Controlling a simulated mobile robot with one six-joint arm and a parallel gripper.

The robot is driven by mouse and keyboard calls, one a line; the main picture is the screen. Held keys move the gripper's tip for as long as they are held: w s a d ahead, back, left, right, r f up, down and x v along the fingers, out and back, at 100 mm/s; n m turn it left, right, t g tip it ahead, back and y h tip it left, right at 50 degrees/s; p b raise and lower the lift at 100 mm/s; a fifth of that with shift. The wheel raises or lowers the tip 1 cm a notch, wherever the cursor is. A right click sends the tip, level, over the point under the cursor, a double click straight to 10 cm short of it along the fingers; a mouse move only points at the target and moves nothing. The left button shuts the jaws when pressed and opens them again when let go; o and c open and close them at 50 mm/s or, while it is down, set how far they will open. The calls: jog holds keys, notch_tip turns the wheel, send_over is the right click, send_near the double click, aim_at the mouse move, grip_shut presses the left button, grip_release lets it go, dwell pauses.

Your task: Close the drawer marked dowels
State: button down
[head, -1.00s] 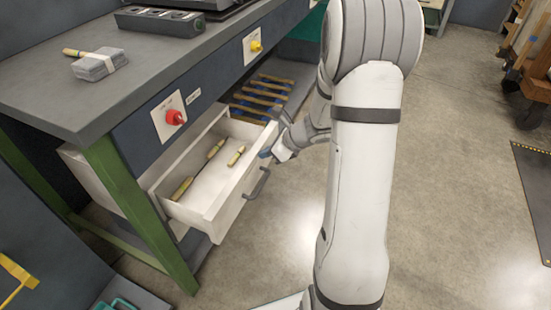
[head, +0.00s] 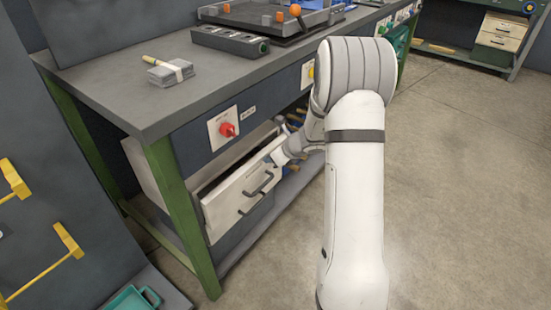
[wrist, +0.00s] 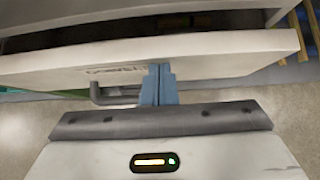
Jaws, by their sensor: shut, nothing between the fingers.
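The white drawer (head: 228,203) under the workbench stands out a little from the bench, with a dark gap above its front. Its front carries a dark bar handle (head: 263,183). In the wrist view the drawer front (wrist: 225,57) spans the picture, with a small upside-down label beside the fingers, too blurred to read surely. My gripper (wrist: 160,70) is shut and empty. Its blue fingertips are at the drawer front, next to the handle (wrist: 105,97), and seem to touch it. In the head view my gripper (head: 277,158) is at the front's upper right corner, partly hidden by my arm.
The workbench (head: 110,90) has a green leg (head: 180,215) left of the drawer. A red knob (head: 227,130) sits on the bench front above it. A grey block (head: 170,75) lies on top. Yellow handles (head: 68,240) are at the left. The floor (head: 455,180) at the right is clear.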

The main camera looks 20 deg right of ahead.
jog(key=shift+s+d, duration=0.15)
jog(key=s+d+f+p+v, duration=0.1)
jog(key=f+p+v, duration=0.15)
jog(key=v, duration=0.95)
jog(key=t+y+b, duration=0.2)
jog(key=t+b, duration=0.1)
jog(key=b, duration=0.3)
send_near(248, 171)
notch_tip(248, 171, down, 3)
jog(key=w+a, duration=0.1)
jog(key=w, duration=0.1)
jog(key=w+a+b, duration=0.1)
jog(key=shift+w+a, duration=0.35)
jog(key=shift+w+a+r, duration=0.1)
jog(key=shift+w+a, duration=0.2)
jog(key=shift+w, duration=0.2)
